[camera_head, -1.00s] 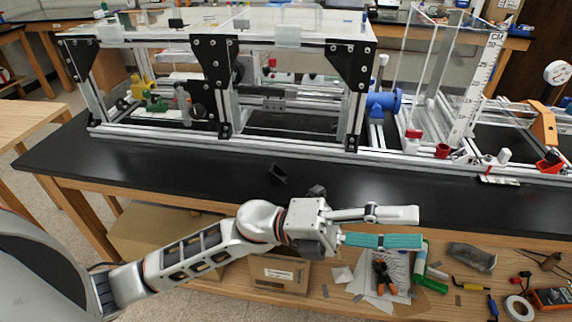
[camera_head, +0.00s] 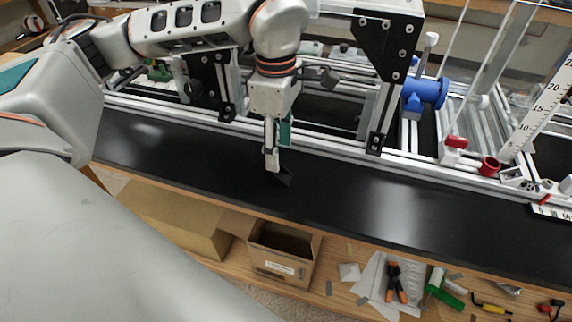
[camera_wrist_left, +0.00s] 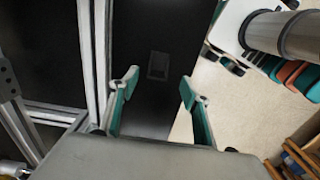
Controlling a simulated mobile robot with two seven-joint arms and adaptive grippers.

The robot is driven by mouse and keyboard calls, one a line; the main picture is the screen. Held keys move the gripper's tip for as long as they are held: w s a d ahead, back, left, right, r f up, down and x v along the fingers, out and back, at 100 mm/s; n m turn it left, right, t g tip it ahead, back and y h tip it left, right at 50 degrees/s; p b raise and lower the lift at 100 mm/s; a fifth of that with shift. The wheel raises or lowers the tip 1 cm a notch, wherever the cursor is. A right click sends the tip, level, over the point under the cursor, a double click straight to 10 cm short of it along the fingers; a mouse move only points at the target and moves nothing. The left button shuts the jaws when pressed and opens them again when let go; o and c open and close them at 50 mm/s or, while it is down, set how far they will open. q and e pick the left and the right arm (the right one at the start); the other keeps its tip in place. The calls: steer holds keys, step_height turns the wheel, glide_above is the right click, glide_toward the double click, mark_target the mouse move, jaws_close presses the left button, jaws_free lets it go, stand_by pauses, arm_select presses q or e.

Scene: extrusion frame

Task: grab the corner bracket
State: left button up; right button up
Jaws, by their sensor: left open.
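The corner bracket is a small black piece on the black bench top. In the head view the bracket (camera_head: 284,179) shows just below my left gripper (camera_head: 277,155), whose fingers point down at it and partly overlap it. In the left wrist view the bracket (camera_wrist_left: 158,66) lies flat as a dark square, beyond the fingertips and between their lines. My left gripper (camera_wrist_left: 158,88) is open and empty, its two green-padded fingers wide apart. The height of the fingertips above the bench is hard to tell. My right gripper is not in view.
The aluminium extrusion frame (camera_head: 330,146) with black corner plates stands right behind the bracket. A blue fitting (camera_head: 425,94) is at its right. An open cardboard box (camera_head: 283,250) and tools lie on the shelf below.

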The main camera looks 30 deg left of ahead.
mark_target(281, 173)
arm_select(q)
steer(key=shift+w+a+f, duration=0.1)
steer(key=shift+w+a, duration=0.05)
steer(key=shift+a, duration=0.15)
step_height(281, 173, down, 7)
steer(key=shift+d+f, duration=0.1)
steer(key=shift+f, duration=0.05)
steer(key=c, duration=1.2)
